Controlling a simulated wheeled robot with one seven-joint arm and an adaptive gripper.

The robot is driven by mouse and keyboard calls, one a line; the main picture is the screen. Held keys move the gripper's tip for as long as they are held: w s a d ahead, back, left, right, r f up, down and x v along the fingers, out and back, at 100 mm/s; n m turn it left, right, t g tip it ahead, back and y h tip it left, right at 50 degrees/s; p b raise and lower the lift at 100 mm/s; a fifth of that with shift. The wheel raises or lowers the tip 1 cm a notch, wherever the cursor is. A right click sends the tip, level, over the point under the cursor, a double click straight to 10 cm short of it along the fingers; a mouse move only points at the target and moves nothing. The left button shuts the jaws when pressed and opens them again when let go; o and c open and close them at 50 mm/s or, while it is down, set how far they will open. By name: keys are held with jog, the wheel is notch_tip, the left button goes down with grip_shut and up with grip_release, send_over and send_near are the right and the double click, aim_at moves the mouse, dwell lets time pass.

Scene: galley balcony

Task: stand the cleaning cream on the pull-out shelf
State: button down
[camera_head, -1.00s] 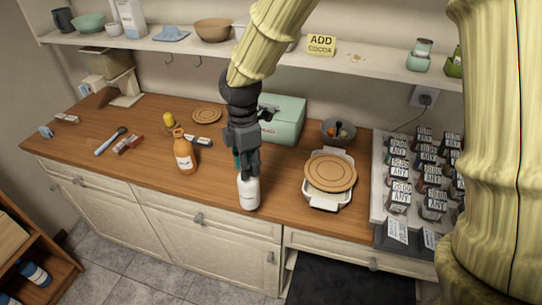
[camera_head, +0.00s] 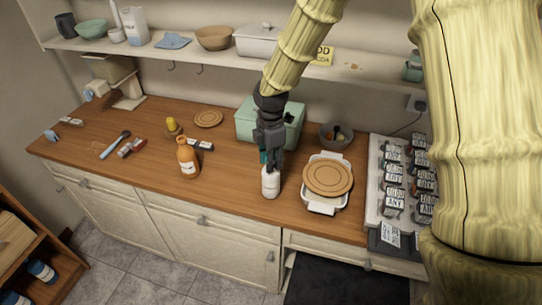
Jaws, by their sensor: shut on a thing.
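My gripper (camera_head: 270,162) is shut on a white bottle (camera_head: 270,183), which seems to be the cleaning cream. The bottle is upright over the wooden counter, between an orange bottle (camera_head: 188,158) and a white tray (camera_head: 323,208). The fingers cover its top, and I cannot tell whether its base touches the counter. No pull-out shelf can be made out for certain. A dark flat surface (camera_head: 340,282) lies low in front of the counter, and I cannot tell what it is.
A green box (camera_head: 245,122) stands behind my gripper. A round wooden board (camera_head: 328,178) lies on the white tray, and a rack (camera_head: 373,205) of labelled packets stands to its right. A wall shelf (camera_head: 210,54) runs above.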

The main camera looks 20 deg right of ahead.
jog(key=shift+s+a+f, duration=0.1)
jog(key=shift+f, duration=0.3)
jog(key=c, duration=1.1)
grip_release()
jog(key=shift+f, duration=0.15)
jog(key=shift+s+r+b, duration=0.15)
jog(key=shift+r+b, duration=2.2)
jog(key=shift+r, duration=3.2)
